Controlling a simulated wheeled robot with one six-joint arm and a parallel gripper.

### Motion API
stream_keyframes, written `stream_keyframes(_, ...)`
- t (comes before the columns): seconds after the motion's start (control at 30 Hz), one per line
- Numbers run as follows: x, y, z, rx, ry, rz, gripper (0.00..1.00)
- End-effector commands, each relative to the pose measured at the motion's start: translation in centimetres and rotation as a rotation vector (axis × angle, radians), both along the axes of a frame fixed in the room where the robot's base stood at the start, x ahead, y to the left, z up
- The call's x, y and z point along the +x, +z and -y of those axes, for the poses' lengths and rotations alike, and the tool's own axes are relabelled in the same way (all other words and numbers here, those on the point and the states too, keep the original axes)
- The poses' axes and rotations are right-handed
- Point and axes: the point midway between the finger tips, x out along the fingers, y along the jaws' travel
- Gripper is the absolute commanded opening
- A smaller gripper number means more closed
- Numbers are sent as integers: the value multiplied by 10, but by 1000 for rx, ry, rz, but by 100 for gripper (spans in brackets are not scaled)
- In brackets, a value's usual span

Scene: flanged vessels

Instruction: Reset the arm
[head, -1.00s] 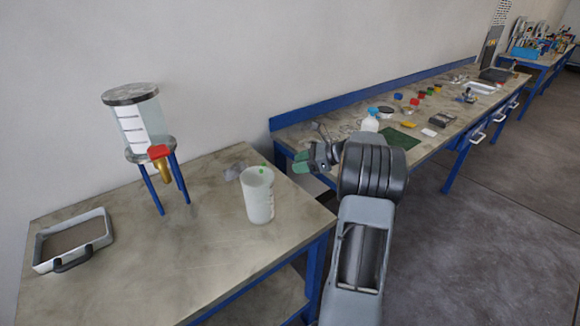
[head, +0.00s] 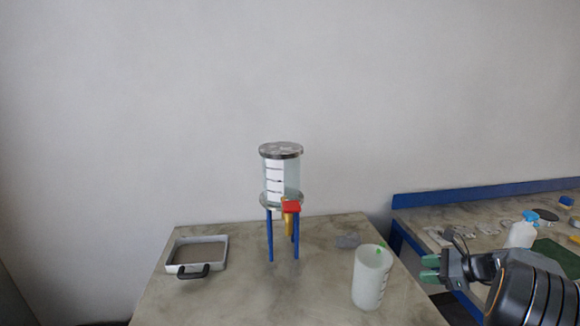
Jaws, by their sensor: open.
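My gripper (head: 432,268) is at the lower right of the head view, with green-tipped fingers pointing left. It is open and nothing shows between the fingers. It is to the right of the white cup (head: 371,280), apart from it in the picture. My dark ribbed wrist fills the lower right corner, and the rest of the arm is out of view.
A flanged clear vessel (head: 282,178) with a red-handled brass valve (head: 290,209) stands on blue legs on the table (head: 230,295). A handled tray (head: 197,254) lies at left. A spray bottle (head: 522,233) stands on the right bench (head: 490,206).

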Motion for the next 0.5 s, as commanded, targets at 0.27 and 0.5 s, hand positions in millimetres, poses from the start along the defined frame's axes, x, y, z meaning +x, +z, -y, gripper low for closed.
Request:
stream_keyframes(0.27,-75,-31,-69,-573,548,38,44)
stream_keyframes(0.5,-141,-11,-143,-1031,1195,215,44)
